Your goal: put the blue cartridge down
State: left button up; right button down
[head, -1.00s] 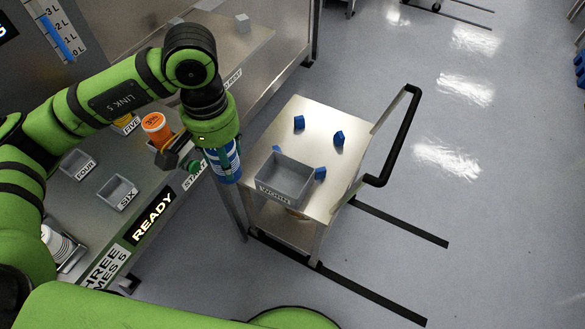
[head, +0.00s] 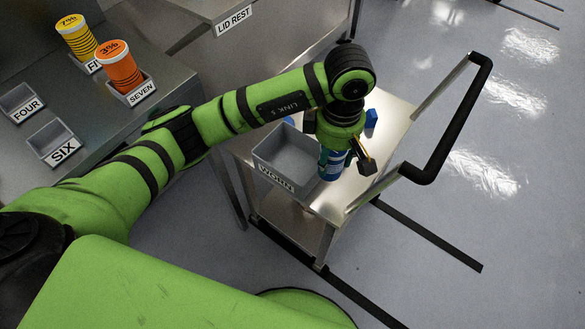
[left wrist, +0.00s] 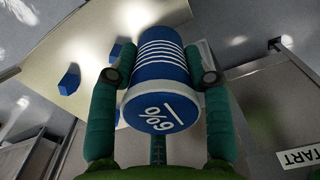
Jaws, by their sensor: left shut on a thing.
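The blue cartridge (head: 330,165), with white stripes, is in my left gripper (head: 345,152), just right of the grey WORN bin (head: 283,182) in the head view. In the left wrist view the cartridge (left wrist: 158,75) lies between both fingers of the left gripper (left wrist: 159,92), its percent-marked end toward the camera. The gripper is shut on it. The cartridge shows against the metal cart top (head: 385,123); I cannot tell whether it touches it. My arm and gripper hide part of the cartridge and bin. My right gripper is not in view.
Small blue blocks lie on the cart; one (head: 371,118) is behind the gripper. The cart's black handle (head: 440,165) rises at the right. On the bench, an orange cartridge (head: 119,68) stands in SEVEN and a yellow one (head: 76,38) behind it. Tray SIX (head: 53,140) is empty.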

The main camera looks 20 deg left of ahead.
pick_arm(q)
jog(key=w+a+f, duration=0.1)
jog(key=a+f, duration=0.1)
jog(key=a, duration=0.1)
jog(key=w+a+f+p, duration=0.1)
jog(key=w+a+f, duration=0.1)
jog(key=a, duration=0.1)
jog(key=w+a+f, duration=0.1)
jog(key=a+f, duration=0.1)
jog(key=a, duration=0.2)
jog(key=shift+w+f, duration=0.2)
jog(key=shift+w, duration=0.1)
grip_shut()
jog(key=shift+f, duration=0.15)
notch_tip(320, 180, down, 3)
jog(key=shift+f+p, duration=0.1)
jog(key=shift+p, duration=0.2)
jog(key=shift+f, duration=0.3)
jog(key=shift+w, duration=0.1)
jog(key=shift+f, duration=0.2)
jog(key=o, duration=1.4)
grip_release()
